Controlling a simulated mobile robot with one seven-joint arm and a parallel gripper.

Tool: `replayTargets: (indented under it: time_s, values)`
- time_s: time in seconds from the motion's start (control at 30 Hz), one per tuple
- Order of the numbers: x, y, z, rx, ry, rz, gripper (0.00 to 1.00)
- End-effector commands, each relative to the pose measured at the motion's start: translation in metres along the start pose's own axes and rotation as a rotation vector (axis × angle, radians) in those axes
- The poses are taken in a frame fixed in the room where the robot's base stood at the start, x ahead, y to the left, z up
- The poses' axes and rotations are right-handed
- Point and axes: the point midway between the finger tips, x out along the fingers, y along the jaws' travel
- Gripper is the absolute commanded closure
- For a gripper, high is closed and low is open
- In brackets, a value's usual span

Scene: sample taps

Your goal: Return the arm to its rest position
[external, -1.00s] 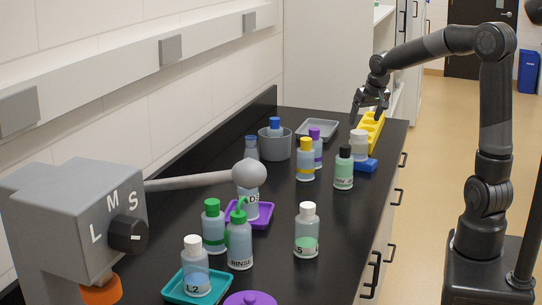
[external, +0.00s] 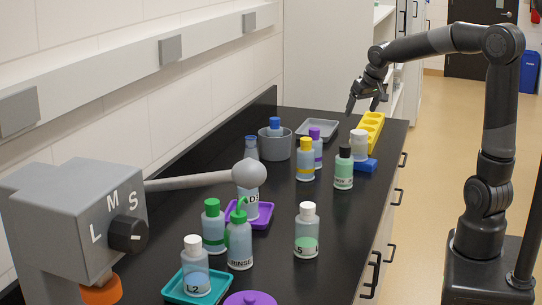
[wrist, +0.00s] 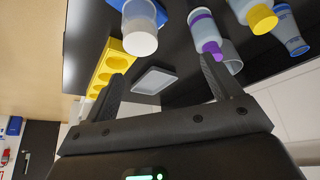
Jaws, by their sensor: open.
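My gripper (external: 362,105) hangs over the far end of the black bench, above and left of the yellow rack (external: 371,124). Its two fingers are apart and nothing is between them. It also shows in the wrist view (wrist: 164,82), with both fingers spread at the bottom. My arm reaches left from its column on the right and bends down at the wrist.
A white-capped bottle (external: 358,146) on a blue holder (external: 364,165), a black-capped bottle (external: 343,168), a yellow-capped bottle (external: 306,160) and a purple-capped bottle (wrist: 205,32) stand nearby. A grey tray (external: 318,130) lies behind. The floor right of the bench is clear.

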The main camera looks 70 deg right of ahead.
Motion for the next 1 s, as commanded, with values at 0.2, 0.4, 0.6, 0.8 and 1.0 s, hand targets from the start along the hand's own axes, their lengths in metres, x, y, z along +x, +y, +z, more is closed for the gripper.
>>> replayTargets:
  time_s: [0.2, 0.4, 0.6, 0.8, 1.0]
  values:
    - [-0.065, -0.079, 0.051, -0.222, 0.099, -0.054, 0.17]
    - [-0.095, -0.086, 0.126, -0.360, 0.098, -0.107, 0.17]
    - [-0.112, -0.079, 0.199, -0.489, 0.087, -0.198, 0.17]
    - [-0.115, -0.068, 0.251, -0.589, 0.068, -0.290, 0.17]
    - [-0.114, -0.063, 0.272, -0.631, 0.057, -0.330, 0.17]
